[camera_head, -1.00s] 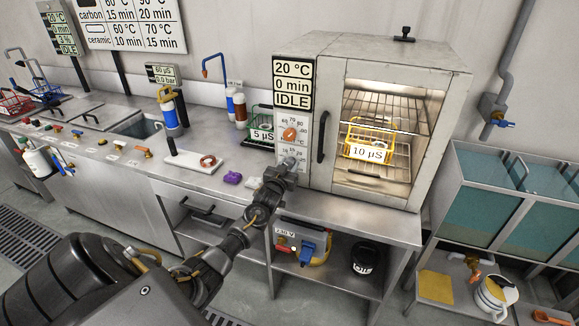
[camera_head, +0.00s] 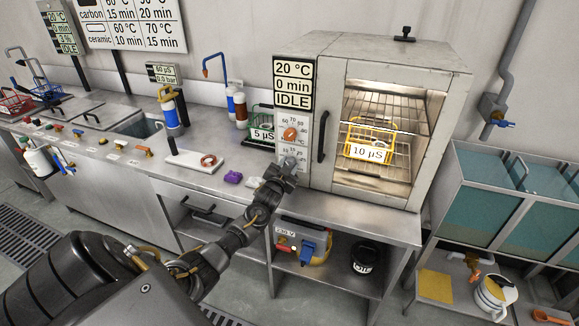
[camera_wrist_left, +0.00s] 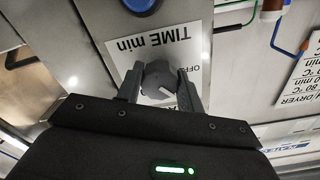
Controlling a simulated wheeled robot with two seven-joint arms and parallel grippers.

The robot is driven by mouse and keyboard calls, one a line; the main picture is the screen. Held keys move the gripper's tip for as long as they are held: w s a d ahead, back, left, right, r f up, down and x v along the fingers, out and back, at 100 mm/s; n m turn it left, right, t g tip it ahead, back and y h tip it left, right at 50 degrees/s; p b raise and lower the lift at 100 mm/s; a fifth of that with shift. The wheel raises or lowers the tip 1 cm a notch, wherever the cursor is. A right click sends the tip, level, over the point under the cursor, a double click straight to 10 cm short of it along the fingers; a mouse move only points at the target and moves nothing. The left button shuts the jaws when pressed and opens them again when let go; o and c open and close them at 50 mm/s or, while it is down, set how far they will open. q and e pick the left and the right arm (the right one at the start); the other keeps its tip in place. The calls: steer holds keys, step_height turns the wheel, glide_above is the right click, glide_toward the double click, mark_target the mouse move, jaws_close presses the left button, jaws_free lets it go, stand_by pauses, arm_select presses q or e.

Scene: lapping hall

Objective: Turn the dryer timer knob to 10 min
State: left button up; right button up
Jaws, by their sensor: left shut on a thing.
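The drying oven (camera_head: 330,120) stands on the bench, its display (camera_head: 293,84) reading 20 °C, 0 min, IDLE. Its front panel carries an orange temperature knob (camera_head: 291,133) and, below that, the grey timer knob (camera_head: 289,162). My left gripper (camera_head: 284,170) is at the timer knob. In the left wrist view the two fingers of this gripper (camera_wrist_left: 160,88) are shut on the knob (camera_wrist_left: 158,76), under the label "TIME min" (camera_wrist_left: 153,41). The fingers and gripper body hide most of the timer scale. My right gripper is in neither view.
A yellow basket (camera_head: 369,135) tagged 10 µS sits inside the oven behind its glass door. The door handle (camera_head: 323,136) is just right of the panel. A green basket (camera_head: 262,128) tagged 5 µS stands left of the oven. Purple pieces (camera_head: 233,177) lie on the bench.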

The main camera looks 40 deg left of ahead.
arm_select(q)
steer(key=shift+r, duration=0.1)
steer(key=o, duration=1)
steer(key=shift+w, duration=0.1)
steer(key=shift+s+d+f, duration=0.2)
steer(key=shift+s, duration=0.3)
steer(key=b+v, duration=0.1)
steer(key=v, duration=0.9)
steer(key=shift+w+r, duration=0.1)
